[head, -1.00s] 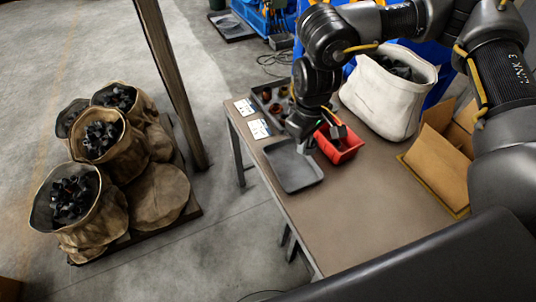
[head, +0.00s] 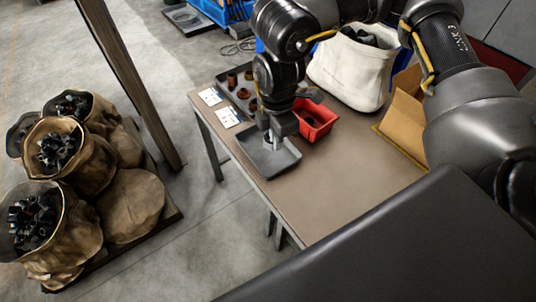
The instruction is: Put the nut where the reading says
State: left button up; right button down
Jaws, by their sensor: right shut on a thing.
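My right gripper (head: 270,136) points down over the shallow grey tray (head: 287,158) on the brown table. It is shut on a small, pale metallic piece, apparently the nut (head: 268,143), mostly hidden by the fingers. I cannot tell whether the nut touches the tray floor. Two white cards with blue marks, one farther (head: 209,96) and one nearer (head: 228,117), lie left of the tray; their print is too small to read. A red bin (head: 318,124) stands right of the tray. My left gripper is not in view.
A dark tray (head: 231,96) with several brown pieces lies behind the gripper. A white sack (head: 345,76) and an open cardboard box (head: 403,125) stand to the right. The table's near part is clear. A post (head: 130,85) and filled sacks (head: 28,150) stand left.

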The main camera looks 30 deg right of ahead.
jog(key=s+f+n+b, duration=0.3)
jog(key=f+n+b, duration=0.2)
jog(key=n, duration=0.8)
jog(key=shift+d+f+n, duration=0.3)
jog(key=shift+f+n, duration=0.1)
jog(key=shift+w, duration=0.1)
